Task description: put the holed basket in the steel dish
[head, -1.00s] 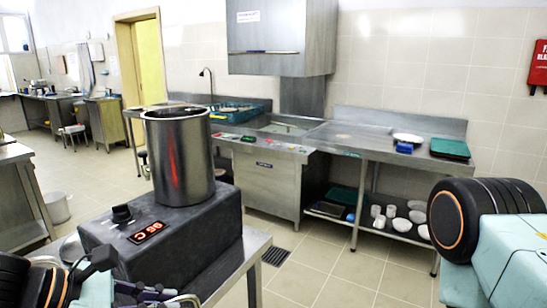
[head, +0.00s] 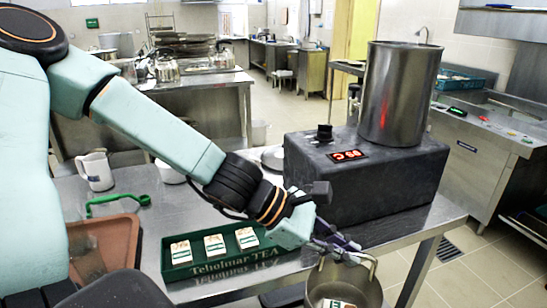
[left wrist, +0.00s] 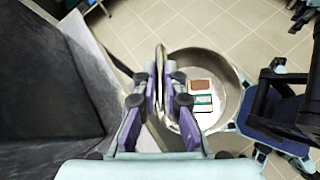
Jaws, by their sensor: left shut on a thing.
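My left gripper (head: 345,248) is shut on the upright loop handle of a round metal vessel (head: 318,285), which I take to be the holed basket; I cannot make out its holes. In the left wrist view the gripper (left wrist: 165,100) pinches the loop, and the vessel (left wrist: 232,75) hangs past the table edge over the floor. A brown packet (left wrist: 200,86) and a green-and-white packet (left wrist: 203,104) lie inside it. A shallow round dish (head: 272,157), possibly the steel dish, sits partly hidden behind the dark heater. My right gripper is not clearly seen.
A steel stockpot (head: 398,95) stands on the dark heater (head: 360,180). A green tea tray (head: 220,262) with several packets lies beside my left forearm. A white mug (head: 96,171), green-handled tool (head: 115,203) and brown tray (head: 118,250) are at left. Open floor lies right.

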